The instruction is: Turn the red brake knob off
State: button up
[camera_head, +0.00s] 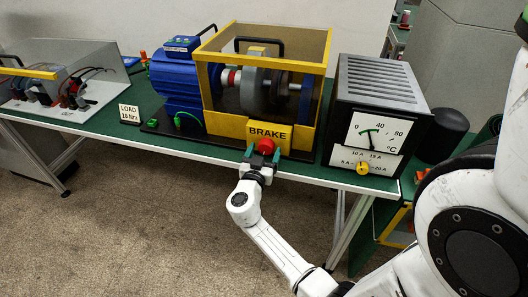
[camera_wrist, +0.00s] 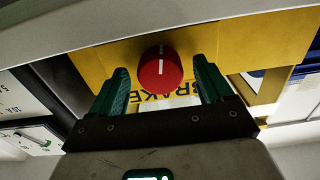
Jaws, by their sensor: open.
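The red brake knob (camera_head: 266,146) sits on the yellow front panel below the BRAKE label (camera_head: 267,133) of the motor rig. In the wrist view the red knob (camera_wrist: 160,68) has a white line mark on its face, close to upright in that picture. My gripper (camera_head: 262,158) reaches up to the knob from the front. In the wrist view its green fingers (camera_wrist: 162,85) are open, one on each side of the knob, with gaps on both sides. The knob lies between or just beyond the fingertips; the exact depth is unclear.
A yellow-framed guard (camera_head: 262,130) encloses the shaft, beside a blue motor (camera_head: 180,80). A meter box (camera_head: 372,125) with a yellow knob stands at right. Free floor lies before the green table.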

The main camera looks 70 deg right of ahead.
jog(key=c, duration=1.1)
jog(key=shift+o, duration=0.2)
jog(key=shift+f+n+b, duration=0.15)
jog(key=shift+n+b, duration=0.15)
jog(key=shift+b, duration=0.1)
